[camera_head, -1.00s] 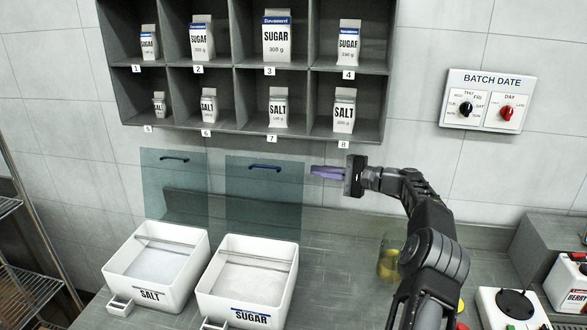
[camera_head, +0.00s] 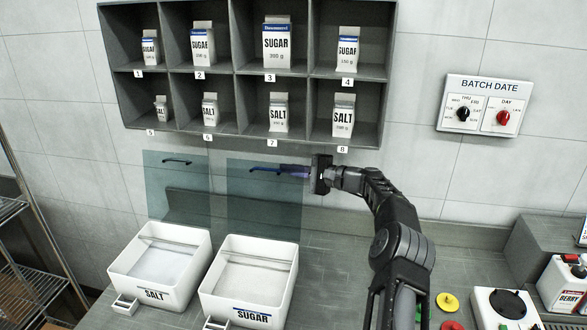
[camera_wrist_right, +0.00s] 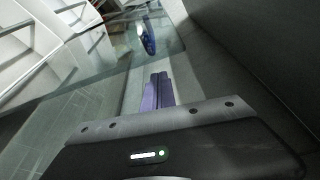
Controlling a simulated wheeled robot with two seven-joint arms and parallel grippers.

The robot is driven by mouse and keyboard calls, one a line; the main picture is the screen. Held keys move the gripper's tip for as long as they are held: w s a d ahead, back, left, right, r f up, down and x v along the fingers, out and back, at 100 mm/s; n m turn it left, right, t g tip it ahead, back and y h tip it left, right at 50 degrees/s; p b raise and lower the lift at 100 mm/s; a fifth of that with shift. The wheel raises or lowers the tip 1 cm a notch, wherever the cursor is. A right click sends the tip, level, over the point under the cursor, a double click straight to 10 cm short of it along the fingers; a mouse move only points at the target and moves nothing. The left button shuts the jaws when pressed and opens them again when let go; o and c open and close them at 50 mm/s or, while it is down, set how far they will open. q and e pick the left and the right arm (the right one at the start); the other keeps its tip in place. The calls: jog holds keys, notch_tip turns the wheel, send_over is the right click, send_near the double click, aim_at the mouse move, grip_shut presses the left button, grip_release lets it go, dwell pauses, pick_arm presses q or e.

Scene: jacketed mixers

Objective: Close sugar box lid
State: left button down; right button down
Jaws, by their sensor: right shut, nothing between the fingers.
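The sugar box (camera_head: 249,278) is a white open-topped bin labelled SUGAR on the counter. Its clear bluish lid (camera_head: 262,205) stands upright behind it, open, with a dark blue handle (camera_head: 264,170) near the top edge. My right gripper (camera_head: 284,171) is shut and empty, its purple fingers at the right end of the handle in the head view; whether they touch it is unclear. In the right wrist view the purple fingers (camera_wrist_right: 158,91) are together, and the blue handle (camera_wrist_right: 148,40) appears beyond them, apart. My left gripper is not in view.
The salt box (camera_head: 160,262) stands to the left with its clear lid (camera_head: 176,190) also upright. A grey shelf (camera_head: 250,73) with sugar and salt packs hangs above. A batch date panel (camera_head: 485,104) is on the wall at right. Yellow and red buttons (camera_head: 448,302) sit on the right counter.

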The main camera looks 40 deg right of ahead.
jog(key=shift+s+a+r, duration=0.25)
jog(key=shift+s+a, duration=0.15)
jog(key=shift+a, duration=0.1)
jog(key=shift+s+a+r, duration=0.2)
jog(key=shift+s+a, duration=0.2)
jog(key=shift+a, duration=0.05)
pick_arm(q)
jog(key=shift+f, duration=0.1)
